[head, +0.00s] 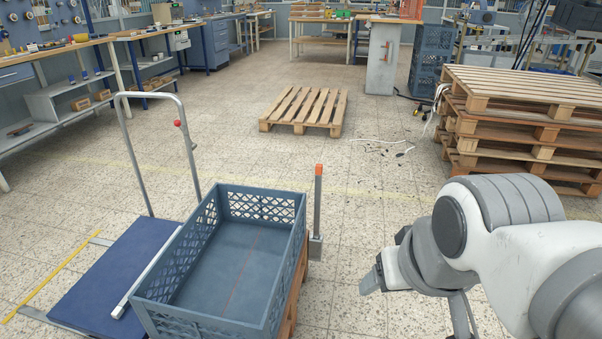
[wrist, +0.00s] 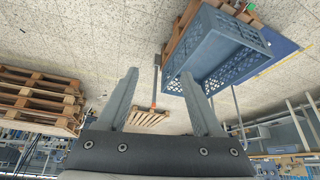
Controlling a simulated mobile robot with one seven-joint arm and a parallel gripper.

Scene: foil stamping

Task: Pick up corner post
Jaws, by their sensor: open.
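The corner post (head: 318,205) is a slim grey upright with an orange top. It stands just right of the blue-grey crate (head: 205,328), with a grey block at its foot. My gripper (head: 418,302) is at the lower right of the head view, to the right of the post and nearer the camera, and apart from it. In the wrist view my gripper (wrist: 159,78) has its two fingers spread with nothing held. The post (wrist: 156,82) shows between the fingers, beyond them, with its orange end toward the bottom of the picture.
The crate is empty, with a wooden pallet edge (head: 290,312) under its right side. A blue platform cart (head: 100,280) stands left of it. Stacked pallets (head: 520,120) rise behind my arm. A single pallet (head: 303,108) lies farther back.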

